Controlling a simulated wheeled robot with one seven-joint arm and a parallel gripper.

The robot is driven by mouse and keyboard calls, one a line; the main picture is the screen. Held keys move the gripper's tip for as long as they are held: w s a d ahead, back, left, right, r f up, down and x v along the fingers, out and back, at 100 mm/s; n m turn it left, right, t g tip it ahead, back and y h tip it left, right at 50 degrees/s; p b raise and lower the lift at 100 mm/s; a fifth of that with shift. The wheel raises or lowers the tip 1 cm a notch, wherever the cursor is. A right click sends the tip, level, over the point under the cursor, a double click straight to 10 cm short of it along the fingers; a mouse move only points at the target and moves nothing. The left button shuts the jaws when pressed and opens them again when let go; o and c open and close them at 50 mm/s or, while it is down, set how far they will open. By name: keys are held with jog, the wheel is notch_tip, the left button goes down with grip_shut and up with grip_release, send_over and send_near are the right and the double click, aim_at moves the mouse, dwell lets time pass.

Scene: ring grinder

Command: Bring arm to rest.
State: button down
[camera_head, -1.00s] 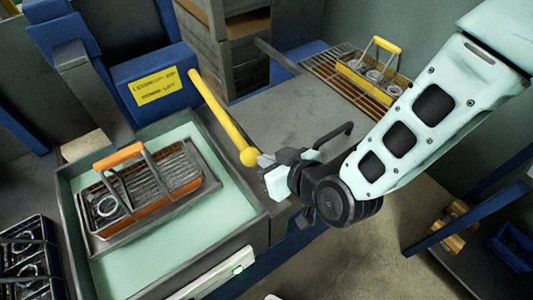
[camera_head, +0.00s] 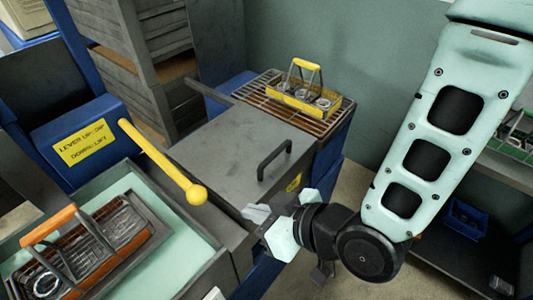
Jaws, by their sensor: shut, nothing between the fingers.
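My gripper (camera_head: 256,214) is near the lower middle of the head view, at the end of my pale green arm. Its fingers are together with nothing between them. It is in front of the grey cabinet top (camera_head: 215,150), close to its front edge, and looks apart from the yellow lever (camera_head: 160,160). I cannot tell the exact gap to the cabinet front.
The lever's ball end points toward my gripper. A basket with an orange handle (camera_head: 48,226) sits in the pale green tank (camera_head: 190,252) at left. A yellow basket (camera_head: 300,98) with rings stands on a rack (camera_head: 270,92) behind. A black handle (camera_head: 274,160) rises from the cabinet top. Shelves stand at right.

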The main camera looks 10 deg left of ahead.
jog(key=s+d+r+m+g+h, duration=0.2)
jog(key=d+r+h, duration=0.3)
jog(key=d, duration=0.6)
jog(key=s+d+r+m+g+h, duration=0.1)
jog(key=d+r+h, duration=0.4)
jog(key=d, duration=0.5)
jog(key=shift+s+d+m+g, duration=0.35)
jog(key=shift+s+m+g, duration=0.05)
jog(key=shift+m+g, duration=0.3)
dwell(0.5)
